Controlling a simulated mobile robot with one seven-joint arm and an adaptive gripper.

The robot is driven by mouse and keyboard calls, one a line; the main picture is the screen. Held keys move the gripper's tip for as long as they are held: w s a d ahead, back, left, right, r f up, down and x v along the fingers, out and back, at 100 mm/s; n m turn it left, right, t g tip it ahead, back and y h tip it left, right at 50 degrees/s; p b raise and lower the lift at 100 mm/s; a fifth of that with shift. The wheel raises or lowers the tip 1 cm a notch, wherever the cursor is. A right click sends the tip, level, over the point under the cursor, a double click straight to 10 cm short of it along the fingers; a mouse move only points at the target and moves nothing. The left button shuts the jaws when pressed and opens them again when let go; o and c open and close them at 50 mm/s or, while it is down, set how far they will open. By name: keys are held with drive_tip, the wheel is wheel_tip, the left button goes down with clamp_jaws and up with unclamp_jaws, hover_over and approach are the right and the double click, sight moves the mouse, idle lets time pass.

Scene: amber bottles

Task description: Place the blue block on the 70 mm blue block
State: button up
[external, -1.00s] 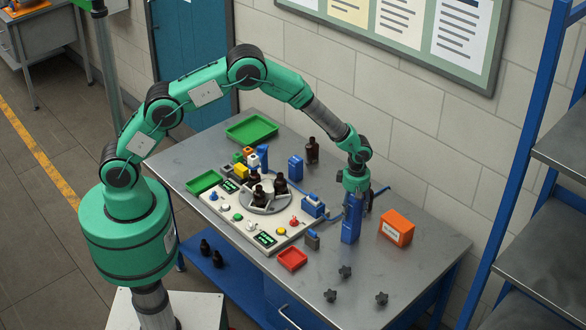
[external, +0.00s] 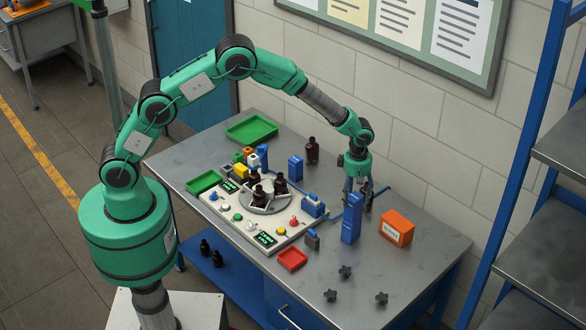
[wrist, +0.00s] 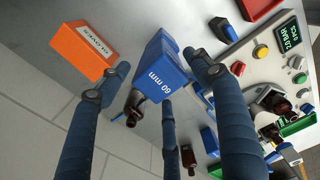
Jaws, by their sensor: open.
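A tall blue column (external: 352,222) stands upright on the table in the external view. It looks like blue blocks stacked one on another, but the seam is not clear. In the wrist view the blue block (wrist: 160,75) reads "60 mm"; no "70 mm" label can be read. My gripper (external: 360,198) is just behind and above the column's top, with its fingers spread. In the wrist view my gripper (wrist: 152,82) has its fingers around the block's sides, apart from it, and holds nothing.
An orange labelled box (external: 397,228) stands right of the column. A control panel (external: 225,222) with bottles on a round holder lies to the left. Another blue block (external: 295,168) stands farther back. A red tray (external: 292,259) and several dark knobs (external: 345,272) lie in front.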

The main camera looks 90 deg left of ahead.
drive_tip(key=shift+r, duration=2.7)
drive_tip(key=shift+d+r, duration=0.1)
drive_tip(key=shift+r, duration=0.15)
drive_tip(key=s+d+r+m+t, duration=0.1)
drive_tip(key=s+d+r+m, duration=0.25)
drive_tip(key=s+r, duration=0.4)
drive_tip(key=s+d+r+m+t, duration=0.1)
drive_tip(key=s+d+r+m, duration=0.3)
drive_tip(key=r, duration=0.7)
drive_tip(key=s+d+r+m+t, duration=0.1)
drive_tip(key=s+d+r+m, duration=0.1)
drive_tip(key=s+r+m, duration=0.5)
drive_tip(key=s+d+r+m+t, duration=0.1)
drive_tip(key=s+m, duration=0.3)
drive_tip(key=s, duration=0.6)
drive_tip(key=s+d+r+m, duration=0.3)
drive_tip(key=s+r+m, duration=0.1)
drive_tip(key=s, duration=0.7)
drive_tip(key=s+d+r+m+t, duration=0.1)
drive_tip(key=s+m, duration=0.3)
drive_tip(key=s, duration=0.6)
drive_tip(key=shift+s+d+r+t, duration=0.2)
drive_tip(key=shift+d+r+t, duration=0.1)
drive_tip(key=shift+d+r, duration=0.45)
drive_tip(key=shift+f+m, duration=0.15)
drive_tip(key=shift+m, duration=0.1)
